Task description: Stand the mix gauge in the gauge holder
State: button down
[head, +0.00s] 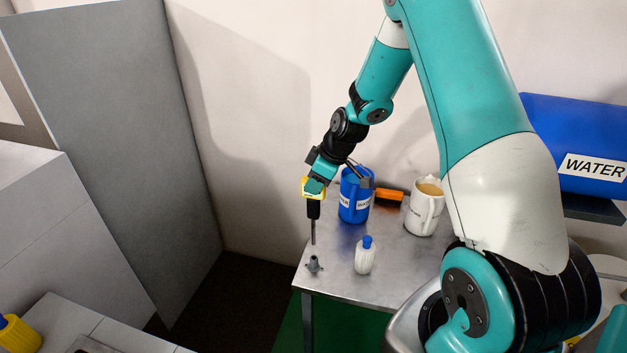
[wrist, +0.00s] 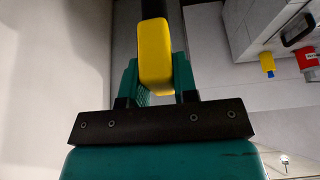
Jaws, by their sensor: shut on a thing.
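The mix gauge (head: 314,209) has a yellow head, a black body and a thin grey rod pointing down. My gripper (head: 317,187) is shut on its yellow head, which also shows between my fingers in the wrist view (wrist: 155,65). The gauge hangs nearly upright over the front left of the metal table. The gauge holder (head: 314,265), a small grey cone-like piece with a flared foot, stands near the table's front left corner. In the head view the rod's tip is just above the holder, apart from it. The rod's tip is out of the wrist view.
A blue water jug (head: 354,197) stands behind the gauge, with an orange object (head: 389,197) and a white jug (head: 424,208) to its right. A white bottle with a blue cap (head: 365,257) stands right of the holder. The metal table (head: 335,285) has bare room at the front.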

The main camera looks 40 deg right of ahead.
aim_at(320, 208)
jog(key=shift+f+b, duration=0.15)
jog(key=shift+b, duration=0.15)
notch_tip(320, 208, down, 5)
jog(key=b, duration=0.4)
jog(key=shift+s, duration=0.1)
jog(key=shift+r, duration=0.2)
dwell(1.5)
jog(key=shift+f+b, duration=2.5)
jog(key=shift+f, duration=0.25)
dwell(1.7)
jog(key=c, duration=0.8)
grip_release()
